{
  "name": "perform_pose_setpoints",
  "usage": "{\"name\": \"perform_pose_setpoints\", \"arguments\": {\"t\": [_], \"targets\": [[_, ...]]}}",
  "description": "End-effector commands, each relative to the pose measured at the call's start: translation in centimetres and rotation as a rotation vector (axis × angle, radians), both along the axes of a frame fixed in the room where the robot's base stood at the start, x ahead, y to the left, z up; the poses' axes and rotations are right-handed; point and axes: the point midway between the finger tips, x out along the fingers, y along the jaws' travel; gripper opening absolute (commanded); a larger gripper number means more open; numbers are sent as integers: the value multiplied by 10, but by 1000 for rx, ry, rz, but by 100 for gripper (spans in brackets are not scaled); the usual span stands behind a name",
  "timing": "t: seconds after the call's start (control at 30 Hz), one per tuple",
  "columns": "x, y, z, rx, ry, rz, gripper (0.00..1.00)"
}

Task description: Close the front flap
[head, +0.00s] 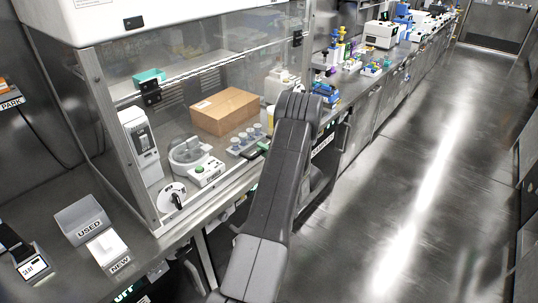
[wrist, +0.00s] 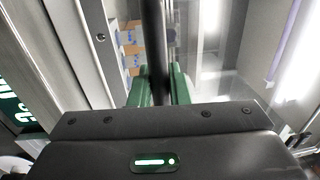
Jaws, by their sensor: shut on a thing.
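The clear front flap (head: 215,85) is on the front of the steel-framed cabinet in the head view, below a rail with black hinges. Its lower edge is hard to make out, so I cannot tell its exact angle. In the wrist view, the green fingers of my gripper (wrist: 158,90) are shut on a dark bar (wrist: 156,40), which appears to be the flap's handle. A clear pane (wrist: 205,50) shows beside it. In the head view, my arm reaches toward the cabinet front and hides most of my gripper; a green part shows beside it.
Inside the cabinet are a cardboard box (head: 225,110), a white device (head: 141,145), a round-lidded machine (head: 192,160) and small cups (head: 246,140). Grey USED (head: 80,220) and white NEW (head: 107,247) trays sit left of it. More bench equipment stands beyond; the floor at right is clear.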

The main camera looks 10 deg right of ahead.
Motion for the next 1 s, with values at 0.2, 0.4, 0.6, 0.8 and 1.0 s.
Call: {"name": "perform_pose_setpoints", "arguments": {"t": [0.2,0.4,0.6,0.8,1.0], "targets": [[10,8,-2,0,0,0,0],[10,9,-2,-1,-1,1,28],[10,8,-2,-1,-1,0,36],[6,4,-3,-1,-1,-1,36],[-18,-16,-7,0,-1,-5,36]]}}
